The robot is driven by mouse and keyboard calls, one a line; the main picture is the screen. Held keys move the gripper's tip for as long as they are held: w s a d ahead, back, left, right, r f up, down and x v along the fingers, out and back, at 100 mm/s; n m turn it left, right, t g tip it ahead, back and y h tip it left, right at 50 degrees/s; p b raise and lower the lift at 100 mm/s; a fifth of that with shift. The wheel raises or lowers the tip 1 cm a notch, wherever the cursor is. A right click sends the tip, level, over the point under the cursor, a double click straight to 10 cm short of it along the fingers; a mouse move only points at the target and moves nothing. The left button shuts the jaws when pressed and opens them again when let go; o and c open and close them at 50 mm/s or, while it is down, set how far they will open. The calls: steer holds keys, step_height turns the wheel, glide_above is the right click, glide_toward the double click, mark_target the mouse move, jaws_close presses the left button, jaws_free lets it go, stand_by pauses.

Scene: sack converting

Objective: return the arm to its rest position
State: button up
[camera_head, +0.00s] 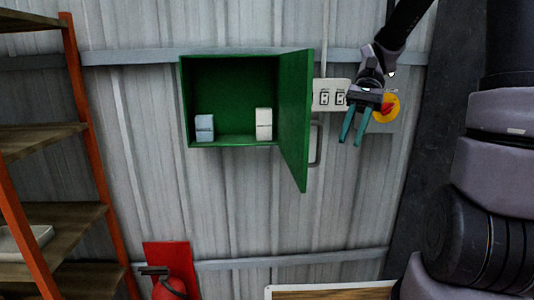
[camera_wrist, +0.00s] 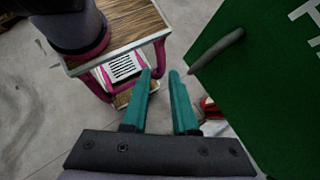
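My gripper (camera_head: 354,126) hangs in the upper right of the head view, to the right of the open green cabinet door (camera_head: 296,118). Its two teal fingers point down and stand apart, with nothing seen between them. In the wrist view my gripper (camera_wrist: 160,74) also shows its fingers apart and empty. The outer face of the green door (camera_wrist: 250,95) with its handle (camera_wrist: 216,50) shows at the right there. I cannot tell from the head view how far the gripper is from the wall behind it.
The green cabinet (camera_head: 222,142) is open on the corrugated wall and holds a bluish box (camera_head: 204,128) and a white box (camera_head: 264,124). Switches (camera_head: 325,97) and a yellow-and-red knob (camera_head: 389,106) are behind my gripper. An orange-framed shelf (camera_head: 85,130) and a fire extinguisher (camera_head: 168,286) are at left.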

steer(key=s+d+r+n+t+h, duration=0.1)
steer(key=s+d+r+t, duration=0.1)
steer(key=r+t, duration=0.2)
steer(key=s+d+r+n+t+h, duration=0.1)
steer(key=r+t, duration=0.3)
steer(key=t, duration=0.6)
steer(key=shift+s+d+h, duration=0.6)
steer(key=shift+s+d, duration=0.15)
steer(key=shift+d, duration=0.15)
